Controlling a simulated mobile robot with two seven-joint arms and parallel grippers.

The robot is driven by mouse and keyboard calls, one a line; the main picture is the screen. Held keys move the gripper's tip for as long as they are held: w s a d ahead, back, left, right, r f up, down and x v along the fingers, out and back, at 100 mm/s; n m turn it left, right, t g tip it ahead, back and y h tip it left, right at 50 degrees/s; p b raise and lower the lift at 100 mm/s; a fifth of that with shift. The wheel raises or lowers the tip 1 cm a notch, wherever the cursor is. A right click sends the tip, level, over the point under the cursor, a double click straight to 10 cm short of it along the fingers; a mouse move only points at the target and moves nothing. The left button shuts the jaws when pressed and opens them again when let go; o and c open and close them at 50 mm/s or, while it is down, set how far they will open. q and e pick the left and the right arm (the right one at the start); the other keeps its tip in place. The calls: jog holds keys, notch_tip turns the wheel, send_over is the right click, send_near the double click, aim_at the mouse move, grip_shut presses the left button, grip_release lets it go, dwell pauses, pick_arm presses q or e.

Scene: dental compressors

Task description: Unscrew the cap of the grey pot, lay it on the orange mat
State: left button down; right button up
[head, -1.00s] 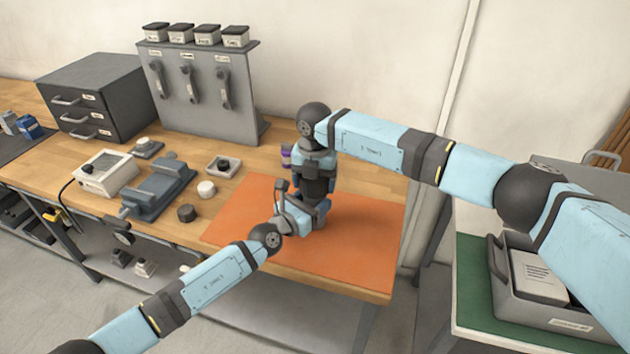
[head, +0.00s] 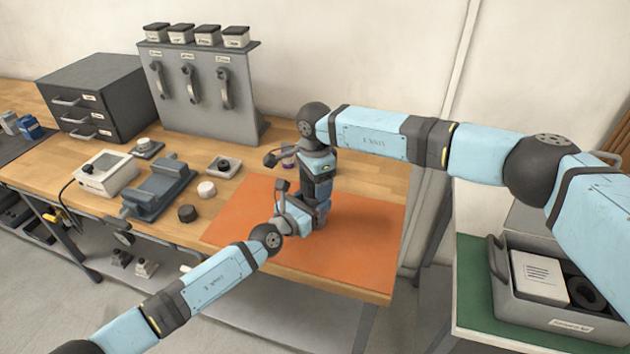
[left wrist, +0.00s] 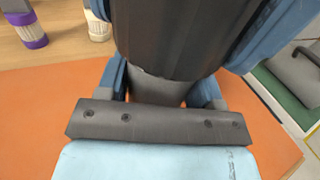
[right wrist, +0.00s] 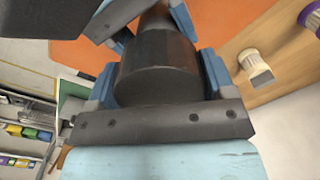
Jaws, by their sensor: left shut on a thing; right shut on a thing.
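The grey pot (left wrist: 158,92) shows in the left wrist view between the fingers of my left gripper (left wrist: 162,88), which is shut on its body from the side. The dark, ribbed cap (left wrist: 168,45) is above it. The cap also shows in the right wrist view (right wrist: 158,78), between the blue fingers of my right gripper (right wrist: 160,80), which is shut on it. Whether the cap still touches the pot is unclear. In the head view both grippers meet over the orange mat (head: 250,228) and mostly hide pot and cap. Bare mat shows around them.
A purple-banded container (left wrist: 32,38) and a whitish one (left wrist: 97,27) stand behind the mat. Left of the mat are a dark round piece (head: 187,213), a white one (head: 207,189) and a grey vise-like fixture (head: 160,188). A grey crate (head: 555,318) stands on the right table.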

jog(key=shift+n, duration=1.2)
jog(key=shift+r, duration=0.15)
jog(key=shift+r, duration=1)
jog(key=shift+r, duration=2)
pick_arm(q)
jog(key=shift+c, duration=0.9)
grip_release()
